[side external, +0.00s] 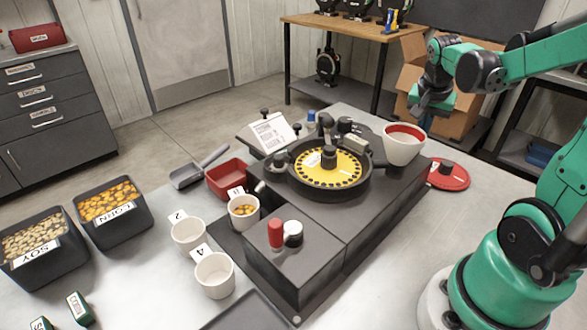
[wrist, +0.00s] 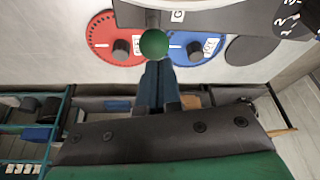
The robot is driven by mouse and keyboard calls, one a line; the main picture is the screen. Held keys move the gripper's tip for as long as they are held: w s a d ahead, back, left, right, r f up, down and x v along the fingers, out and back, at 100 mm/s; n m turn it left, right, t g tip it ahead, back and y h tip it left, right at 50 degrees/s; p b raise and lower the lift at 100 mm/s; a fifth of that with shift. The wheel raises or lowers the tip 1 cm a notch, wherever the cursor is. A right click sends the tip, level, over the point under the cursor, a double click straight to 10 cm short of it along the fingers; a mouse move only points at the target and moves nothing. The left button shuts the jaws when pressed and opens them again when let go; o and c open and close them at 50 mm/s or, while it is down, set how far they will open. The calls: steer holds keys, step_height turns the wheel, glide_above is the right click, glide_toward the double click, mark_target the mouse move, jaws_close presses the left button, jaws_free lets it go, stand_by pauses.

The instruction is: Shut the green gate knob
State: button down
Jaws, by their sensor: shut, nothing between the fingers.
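The green knob cannot be made out there.
The wrist view shows a red disc (wrist: 103,45) and a blue disc (wrist: 198,57) near the knob. In the side view a white bowl (side external: 404,150) stands below my gripper, and a red disc (side external: 449,176) lies on the table. Cups (side external: 214,277) and seed bins (side external: 110,228) are left.

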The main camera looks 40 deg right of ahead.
steer(key=shift+a, duration=1.55)
steer(key=shift+d, duration=0.1)
steer(key=w+d, duration=0.1)
steer(key=d, duration=0.3)
steer(key=w+v, duration=0.1)
steer(key=v, duration=0.9)
steer(key=a+f+n+t+y, duration=0.1)
steer(key=a+f+n+t, duration=0.1)
steer(key=a+n, duration=0.3)
steer(key=w+a+f+n+t+y, duration=0.1)
steer(key=a+f+n+t, duration=0.1)
steer(key=a+n, duration=0.3)
steer(key=w+a+f+n+t+y, duration=0.1)
steer(key=a+n, duration=0.4)
steer(key=a, duration=0.6)
steer(key=shift+w+a+f+t+y, duration=0.15)
steer(key=shift+f+t+y, duration=0.15)
steer(key=shift+f+t, duration=0.5)
steer(key=shift+f, duration=0.15)
